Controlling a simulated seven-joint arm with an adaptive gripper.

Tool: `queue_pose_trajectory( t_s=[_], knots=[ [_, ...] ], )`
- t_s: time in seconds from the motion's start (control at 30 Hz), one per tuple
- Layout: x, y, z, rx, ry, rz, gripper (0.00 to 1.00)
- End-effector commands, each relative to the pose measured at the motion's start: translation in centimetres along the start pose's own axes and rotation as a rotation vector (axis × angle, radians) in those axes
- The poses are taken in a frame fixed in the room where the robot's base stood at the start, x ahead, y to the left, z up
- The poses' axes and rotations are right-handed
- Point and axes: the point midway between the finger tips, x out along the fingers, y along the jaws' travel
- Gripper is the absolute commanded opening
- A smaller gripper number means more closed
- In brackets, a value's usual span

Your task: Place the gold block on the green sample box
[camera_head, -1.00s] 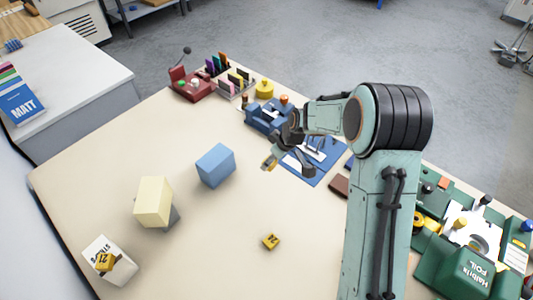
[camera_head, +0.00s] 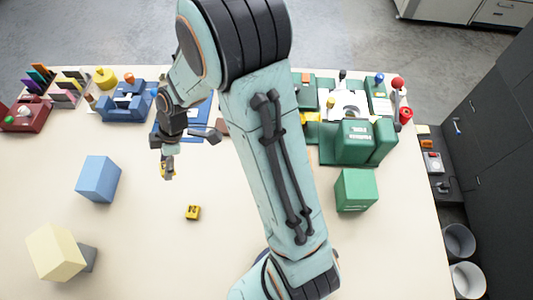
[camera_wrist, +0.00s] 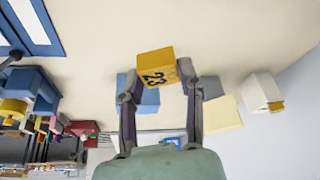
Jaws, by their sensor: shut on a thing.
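My gripper (camera_head: 167,158) is shut on a gold block (camera_wrist: 157,68) marked with a dark "23". The block is between the two fingertips in the wrist view, and it shows small below the gripper in the head view (camera_head: 168,173). The gripper holds it over the left part of the table, between the blue box and my arm. The green sample box (camera_head: 356,190) stands on the table right of my arm, in front of a green machine. Its top looks bare. It is not in the wrist view.
Another gold block (camera_head: 193,212) lies on the table. A blue box (camera_head: 98,180), a cream box (camera_head: 55,252) and a grey box (camera_head: 88,258) stand left. The green machine (camera_head: 362,142) and blue fixture (camera_head: 125,104) line the far edge. A white box (camera_wrist: 261,89) bears another gold block.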

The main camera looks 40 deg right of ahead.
Motion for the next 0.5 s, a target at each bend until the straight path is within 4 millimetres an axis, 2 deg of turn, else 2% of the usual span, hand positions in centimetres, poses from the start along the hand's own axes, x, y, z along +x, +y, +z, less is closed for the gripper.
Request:
queue_pose_trajectory(
  t_s=[0.27, 0.37, 0.5],
  knots=[
    [-3.5, -0.2, 5.6, 0.028, 0.001, 0.014, 0.0],
    [-5.3, -0.5, 8.6, 0.075, 0.0, 0.033, 0.0],
    [-8.3, -1.5, 13.7, 0.183, 0.0, 0.079, 0.0]
  ],
)
